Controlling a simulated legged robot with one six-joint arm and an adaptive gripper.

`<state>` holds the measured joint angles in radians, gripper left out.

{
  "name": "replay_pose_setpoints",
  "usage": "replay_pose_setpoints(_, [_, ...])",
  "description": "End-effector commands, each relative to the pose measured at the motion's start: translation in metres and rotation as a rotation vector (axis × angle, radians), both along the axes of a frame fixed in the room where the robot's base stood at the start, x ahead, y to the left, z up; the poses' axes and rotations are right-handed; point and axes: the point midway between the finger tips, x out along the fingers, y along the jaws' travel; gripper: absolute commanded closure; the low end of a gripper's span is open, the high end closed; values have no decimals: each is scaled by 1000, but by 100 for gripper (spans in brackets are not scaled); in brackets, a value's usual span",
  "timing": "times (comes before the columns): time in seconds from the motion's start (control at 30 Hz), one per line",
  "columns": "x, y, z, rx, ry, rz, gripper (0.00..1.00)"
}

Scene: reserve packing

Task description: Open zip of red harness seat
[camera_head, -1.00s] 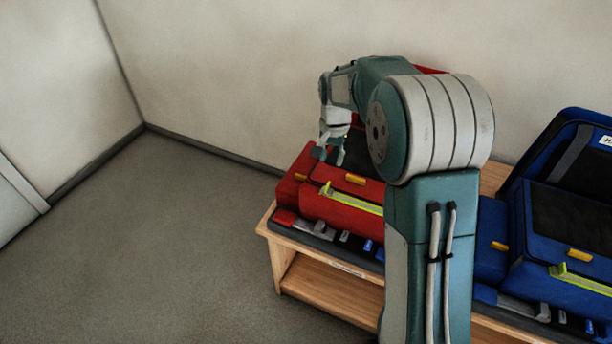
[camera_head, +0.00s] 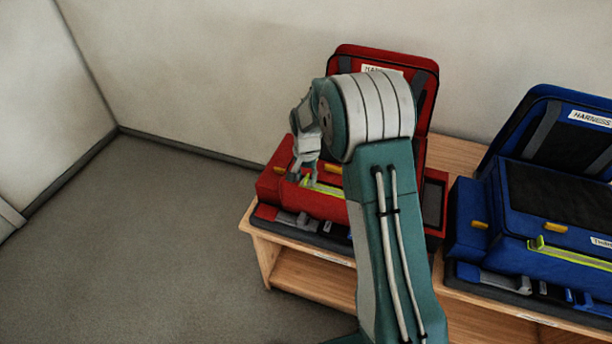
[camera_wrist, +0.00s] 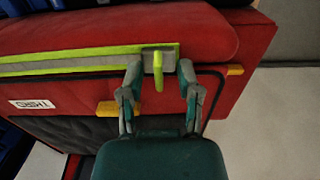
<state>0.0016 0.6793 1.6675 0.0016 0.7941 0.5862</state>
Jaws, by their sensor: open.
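The red harness seat (camera_head: 437,205) sits on the wooden bench at the back wall, partly hidden behind my arm. Its lime-green zip (camera_head: 328,190) runs along the front of the cushion. In the wrist view, the zip band (camera_wrist: 90,62) ends at a grey plate with a yellow-green pull tab (camera_wrist: 158,70). My gripper (camera_wrist: 159,88) is open, with one finger on each side of the pull tab. No finger clearly touches the tab. In the head view, my gripper (camera_head: 302,174) is at the left end of the zip.
A blue harness seat (camera_head: 560,215) with its own lime zip stands to the right on the same wooden bench (camera_head: 310,283). Small orange tabs, such as the one under the red zip (camera_wrist: 118,108), are nearby. The floor (camera_head: 150,240) at left is clear.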

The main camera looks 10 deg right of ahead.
Motion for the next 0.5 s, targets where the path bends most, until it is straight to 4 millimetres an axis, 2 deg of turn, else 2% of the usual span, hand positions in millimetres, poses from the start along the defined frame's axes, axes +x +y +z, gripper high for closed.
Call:
replay_pose_setpoints(0.2, [0,1,-1,-1,0,0,56])
replay_pose_setpoints(0.23, [0,1,-1,-1,0,0,60])
replay_pose_setpoints(0.27, [0,1,-1,-1,0,0,74])
replay_pose_setpoints(0.3, [0,1,-1,-1,0,0,91])
replay_pose_setpoints(0.33, [0,1,-1,-1,0,0,100])
replay_pose_setpoints(0.5, [0,1,-1,-1,1,0,100])
